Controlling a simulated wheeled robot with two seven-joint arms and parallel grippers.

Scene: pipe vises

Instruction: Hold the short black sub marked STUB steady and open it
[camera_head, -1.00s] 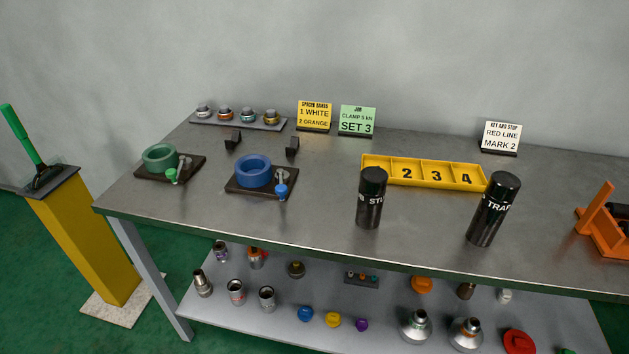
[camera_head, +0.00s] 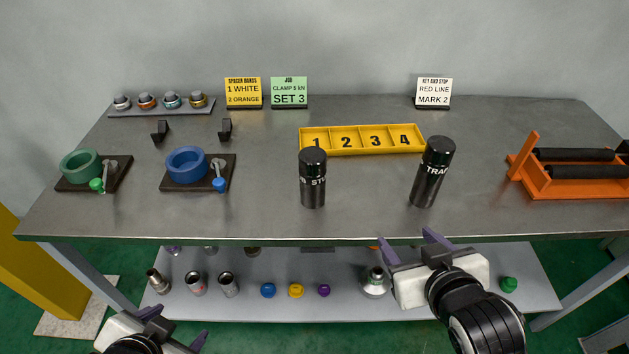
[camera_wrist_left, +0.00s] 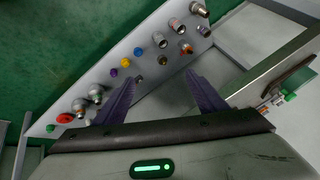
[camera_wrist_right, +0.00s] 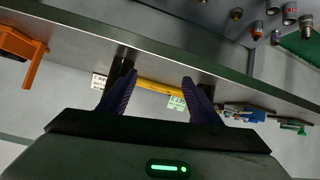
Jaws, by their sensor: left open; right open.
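The short black sub marked STUB (camera_head: 313,179) stands upright on the bench, left of the taller black TRAP cylinder (camera_head: 430,175); the STUB lettering is partly turned out of sight. My left gripper (camera_head: 178,330) is low at the bottom left of the head view, in front of the bench, open and empty; its purple fingers show in the left wrist view (camera_wrist_left: 160,95). My right gripper (camera_head: 412,250) is open and empty at the bench's front edge, below the TRAP cylinder; its fingers also show in the right wrist view (camera_wrist_right: 160,90). Neither touches the sub.
A green ring vise (camera_head: 81,166) and a blue ring vise (camera_head: 187,165) stand on the left. A yellow numbered tray (camera_head: 362,152) lies behind the cylinders. An orange roller stand (camera_head: 570,187) is at the right. A lower shelf (camera_head: 250,308) holds fittings. The front middle bench is clear.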

